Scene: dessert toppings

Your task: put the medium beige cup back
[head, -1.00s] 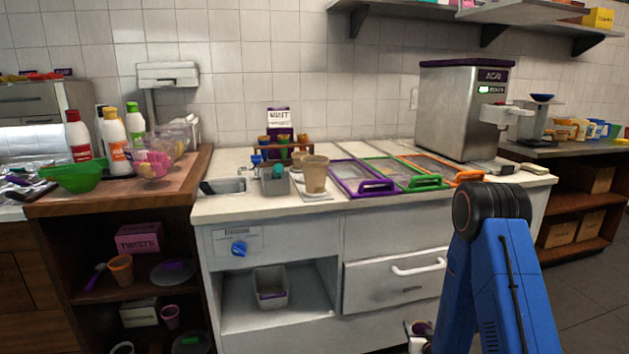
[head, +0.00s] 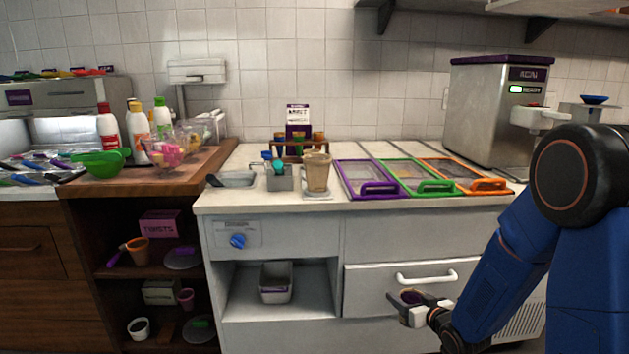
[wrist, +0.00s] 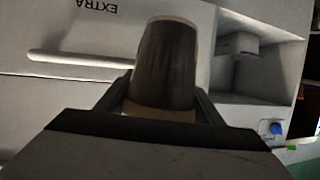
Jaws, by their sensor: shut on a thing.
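My gripper (head: 418,308) is in front of the white drawer, below counter height, shut on a cup. In the wrist view the held cup (wrist: 167,65) looks brown in shadow, with a pale beige rim and base, between the two fingers. In the head view the held cup (head: 409,297) is small and partly hidden by the fingers, with something purple showing at its top. Another beige cup (head: 317,173) stands upright on the counter, on a small pale mat, apart from my gripper.
A grey metal container (head: 279,178) and a wooden rack (head: 300,149) with several cups stand near the counter cup. Purple, green and orange framed lids (head: 366,189) cover the counter's right. The acai machine (head: 497,110) stands behind. A grey bin (head: 276,283) sits in the open shelf.

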